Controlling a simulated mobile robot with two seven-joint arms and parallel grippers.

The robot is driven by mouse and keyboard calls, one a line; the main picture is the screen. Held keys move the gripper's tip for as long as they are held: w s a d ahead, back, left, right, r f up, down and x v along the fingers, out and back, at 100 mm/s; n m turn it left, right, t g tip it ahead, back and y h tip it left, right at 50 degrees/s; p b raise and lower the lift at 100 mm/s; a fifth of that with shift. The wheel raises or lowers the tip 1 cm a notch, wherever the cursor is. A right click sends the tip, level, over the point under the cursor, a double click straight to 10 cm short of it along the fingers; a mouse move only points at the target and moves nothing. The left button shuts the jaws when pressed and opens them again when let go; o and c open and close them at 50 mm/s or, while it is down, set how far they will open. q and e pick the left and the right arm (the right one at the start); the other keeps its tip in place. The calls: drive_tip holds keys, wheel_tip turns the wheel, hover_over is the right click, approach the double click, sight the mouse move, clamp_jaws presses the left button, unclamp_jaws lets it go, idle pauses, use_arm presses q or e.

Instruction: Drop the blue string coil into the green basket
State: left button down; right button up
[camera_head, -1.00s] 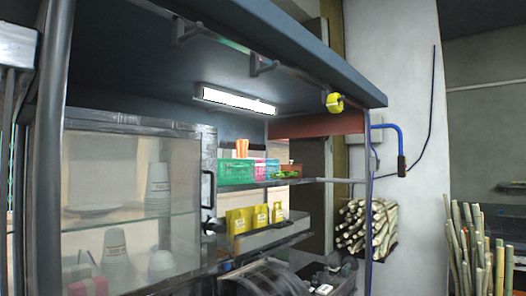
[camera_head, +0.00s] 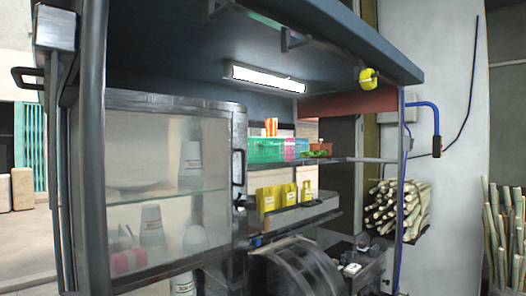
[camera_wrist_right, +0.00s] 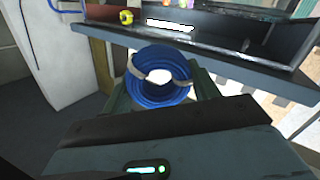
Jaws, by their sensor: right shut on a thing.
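The blue string coil (camera_wrist_right: 160,97) is a round ring with pale ties, seen in the right wrist view. My right gripper (camera_wrist_right: 161,84) is shut on it, with a finger on either side. The green basket (camera_head: 266,150) stands on the upper shelf of the stall in the head view, right of the glass cabinet. Orange-striped items stick up behind or in it; its inside is hidden. The coil and the right gripper are not seen in the head view. My left gripper is in neither current view.
A pink basket (camera_head: 296,148) and a brown tray with green items (camera_head: 318,150) stand right of the green basket. Yellow packets (camera_head: 289,196) sit on a lower shelf. The glass cabinet (camera_head: 165,190), a lit lamp (camera_head: 264,78) and an overhanging roof surround the shelf.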

drive_tip(key=w+f+m+h, duration=0.15)
drive_tip(key=w+f, duration=0.45)
drive_tip(key=w, duration=0.7)
drive_tip(key=w+a+f+m+h, duration=0.1)
drive_tip(key=w+f, duration=0.8)
drive_tip(key=f, duration=0.4)
drive_tip(key=w+a+f+m+h, duration=0.1)
drive_tip(key=w+f+h, duration=0.1)
drive_tip(key=w+f, duration=0.85)
wheel_tip(320, 180, down, 21)
drive_tip(key=s+a, duration=0.2)
drive_tip(key=s+a+f+n+y, duration=0.1)
drive_tip(key=s+a+f, duration=0.2)
drive_tip(key=s+f, duration=1.1)
wheel_tip(320, 180, down, 3)
drive_tip(key=shift+f, duration=0.1)
drive_tip(key=shift+a+n+y, duration=0.15)
drive_tip(key=shift+n+y, duration=0.1)
